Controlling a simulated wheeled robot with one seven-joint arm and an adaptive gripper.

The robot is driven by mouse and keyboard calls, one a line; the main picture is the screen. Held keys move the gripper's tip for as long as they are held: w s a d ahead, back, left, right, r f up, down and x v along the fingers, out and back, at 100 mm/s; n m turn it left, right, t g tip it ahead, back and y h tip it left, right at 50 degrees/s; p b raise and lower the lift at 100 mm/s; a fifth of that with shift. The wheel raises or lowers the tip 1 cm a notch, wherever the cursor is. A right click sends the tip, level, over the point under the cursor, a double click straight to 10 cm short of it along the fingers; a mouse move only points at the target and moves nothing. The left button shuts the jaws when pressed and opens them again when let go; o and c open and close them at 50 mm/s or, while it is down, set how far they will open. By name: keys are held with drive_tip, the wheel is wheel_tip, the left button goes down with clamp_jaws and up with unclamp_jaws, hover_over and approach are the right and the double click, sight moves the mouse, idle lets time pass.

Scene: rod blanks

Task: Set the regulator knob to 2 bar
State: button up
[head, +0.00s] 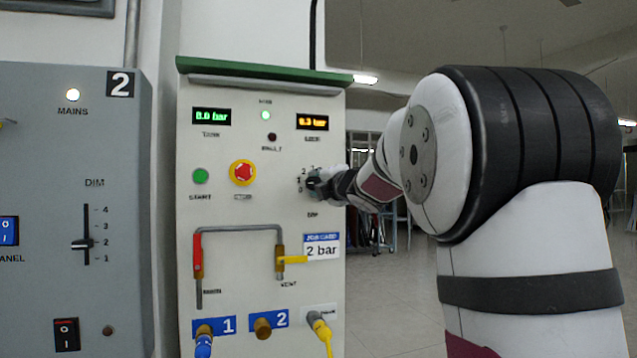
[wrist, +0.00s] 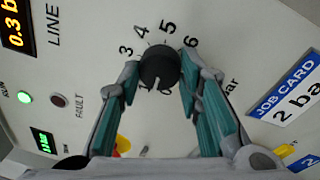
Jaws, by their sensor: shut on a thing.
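The black regulator knob (wrist: 160,66) sits on the white panel, ringed by a scale. The figures 3, 4, 5 and 6 show clearly; those by the fingers are partly hidden. I cannot read its pointer with certainty. My gripper (wrist: 161,76) is shut on the knob, one teal-padded finger on each side. In the head view the knob (head: 311,182) is partly covered by my gripper (head: 322,186), which reaches in from the right. The amber LINE display (head: 312,122) reads 0.3 bar. The job card (head: 322,247) reads 2 bar.
A red emergency button (head: 243,172) and a green start button (head: 200,176) are left of the knob. Below are a pipe with a red-handled valve (head: 198,255) and a yellow-handled valve (head: 281,260), then hose ports. A grey cabinet (head: 130,200) stands at left.

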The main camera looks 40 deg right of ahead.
drive_tip(key=m+p, duration=0.1)
drive_tip(key=m, duration=0.5)
drive_tip(key=shift+f+h, duration=0.1)
drive_tip(key=shift+h, duration=0.2)
drive_tip(key=m, duration=0.5)
drive_tip(key=shift+h+p, duration=0.4)
drive_tip(key=shift+m, duration=0.4)
drive_tip(key=shift+f, duration=0.1)
drive_tip(key=o, duration=1.2)
drive_tip(key=shift+c, duration=0.2)
